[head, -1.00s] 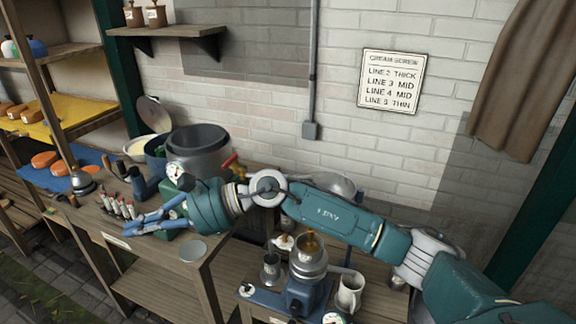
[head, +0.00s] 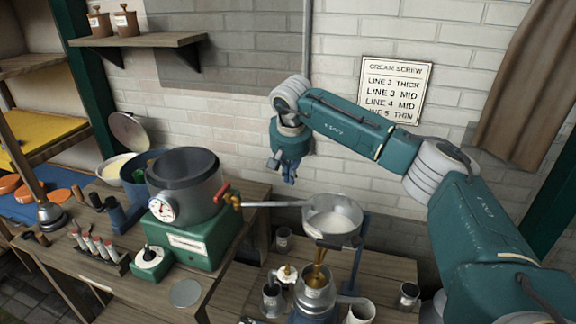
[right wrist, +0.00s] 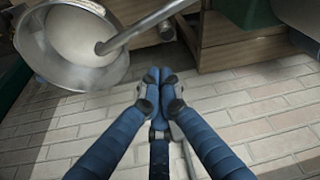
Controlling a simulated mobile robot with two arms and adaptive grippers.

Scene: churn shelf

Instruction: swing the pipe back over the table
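The grey pipe (head: 272,204) runs level from a brass tap with a red handle (head: 222,193) on the big pot, and its free end is at the rim of the metal bowl (head: 332,217). In the right wrist view the pipe (right wrist: 150,25) reaches over the bowl (right wrist: 62,58). My right gripper (head: 290,178) points down near the brick wall, above and behind the pipe, apart from it. In the right wrist view its blue fingertips (right wrist: 160,76) are together with nothing seen between them. My left gripper is not in view.
The big pot (head: 183,180) stands on a green base on the left table. Sample vials (head: 95,245) and a round plate (head: 186,293) are beside it. Below the bowl are a funnel (head: 316,284) and mugs (head: 361,312). The wall is close behind my right gripper.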

